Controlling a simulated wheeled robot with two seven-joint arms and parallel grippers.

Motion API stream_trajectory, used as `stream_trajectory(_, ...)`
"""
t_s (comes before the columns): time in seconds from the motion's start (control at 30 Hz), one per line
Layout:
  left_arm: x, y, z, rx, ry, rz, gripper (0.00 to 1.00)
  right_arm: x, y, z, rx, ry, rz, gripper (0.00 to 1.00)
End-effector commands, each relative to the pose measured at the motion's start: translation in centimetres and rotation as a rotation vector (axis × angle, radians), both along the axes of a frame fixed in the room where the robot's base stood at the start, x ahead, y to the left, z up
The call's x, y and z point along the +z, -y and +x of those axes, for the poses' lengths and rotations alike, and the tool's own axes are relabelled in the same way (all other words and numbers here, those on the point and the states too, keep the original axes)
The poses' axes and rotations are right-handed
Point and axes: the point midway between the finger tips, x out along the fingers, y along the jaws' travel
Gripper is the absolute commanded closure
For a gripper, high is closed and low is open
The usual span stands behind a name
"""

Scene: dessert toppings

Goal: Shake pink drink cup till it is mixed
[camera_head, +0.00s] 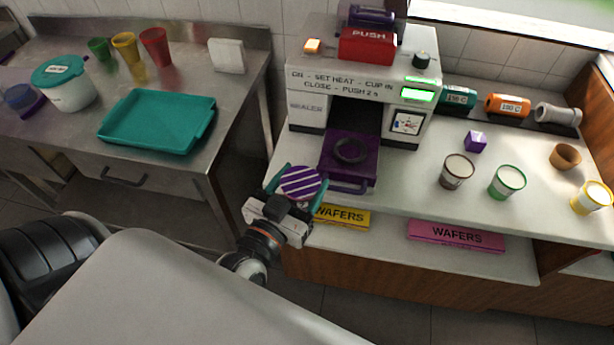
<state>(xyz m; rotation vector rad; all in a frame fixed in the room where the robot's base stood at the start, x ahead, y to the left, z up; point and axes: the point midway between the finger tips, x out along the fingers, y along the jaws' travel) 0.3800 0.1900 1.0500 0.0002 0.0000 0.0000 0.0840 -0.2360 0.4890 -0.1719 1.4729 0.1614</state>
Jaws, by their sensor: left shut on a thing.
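My left gripper (299,192) is in front of the purple tray of the machine, above the floor gap beside the counter. It is shut on a round thing with a purple-and-white striped top (300,181), its teal fingers on either side. Only the top shows, so I cannot tell its body colour or whether it is the pink drink cup. No plainly pink cup shows elsewhere. My right gripper is not in view.
Three cups, white-brown (457,171), green-rimmed (507,181) and yellow (592,197), stand on the right counter. The steel table at left holds a teal tray (158,120) and a lidded tub (68,85).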

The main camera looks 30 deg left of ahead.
Motion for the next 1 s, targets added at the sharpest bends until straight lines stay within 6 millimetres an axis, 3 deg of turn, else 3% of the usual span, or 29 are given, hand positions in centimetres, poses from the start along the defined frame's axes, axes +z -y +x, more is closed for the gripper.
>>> stream_trajectory(0.13, 0.0, 0.0, 0.0, 0.000, 0.001, 0.000, 0.66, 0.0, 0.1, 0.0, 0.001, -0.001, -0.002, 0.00)
stream_trajectory(0.27, -4.8, 0.0, 0.0, -0.004, -0.006, 0.004, 0.66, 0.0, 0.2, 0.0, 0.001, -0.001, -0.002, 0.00)
stream_trajectory(0.4, 0.5, -0.1, 0.0, 0.006, 0.011, -0.005, 0.66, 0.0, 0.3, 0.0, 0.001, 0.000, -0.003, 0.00)
stream_trajectory(0.43, 0.1, 0.0, 0.0, 0.002, 0.003, -0.001, 0.66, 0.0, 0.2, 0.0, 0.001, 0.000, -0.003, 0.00)
stream_trajectory(0.5, -3.9, 0.1, 0.0, -0.006, -0.011, 0.006, 0.66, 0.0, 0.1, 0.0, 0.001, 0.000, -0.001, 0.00)
stream_trajectory(0.57, -4.7, 0.0, 0.0, -0.002, -0.002, 0.002, 0.66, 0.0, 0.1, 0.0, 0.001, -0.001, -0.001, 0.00)
stream_trajectory(0.63, -1.1, -0.1, 0.0, 0.006, 0.013, -0.005, 0.66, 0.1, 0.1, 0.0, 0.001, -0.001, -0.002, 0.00)
stream_trajectory(0.7, 0.4, -0.1, 0.0, 0.003, 0.006, -0.002, 0.66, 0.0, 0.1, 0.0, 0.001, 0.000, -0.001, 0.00)
stream_trajectory(0.8, -4.5, 0.0, 0.0, -0.005, -0.009, 0.006, 0.66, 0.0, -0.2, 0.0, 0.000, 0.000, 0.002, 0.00)
stream_trajectory(0.83, -4.8, 0.0, 0.0, -0.003, -0.004, 0.003, 0.66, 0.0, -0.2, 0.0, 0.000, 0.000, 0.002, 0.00)
stream_trajectory(0.87, -4.1, 0.0, 0.0, 0.000, 0.003, -0.001, 0.66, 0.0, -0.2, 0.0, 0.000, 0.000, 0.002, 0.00)
stream_trajectory(0.93, -0.2, -0.1, 0.0, 0.006, 0.014, -0.006, 0.66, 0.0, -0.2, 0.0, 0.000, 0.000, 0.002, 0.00)
stream_trajectory(1.0, 0.3, 0.0, 0.0, 0.002, 0.003, -0.001, 0.66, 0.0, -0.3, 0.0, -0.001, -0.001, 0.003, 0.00)
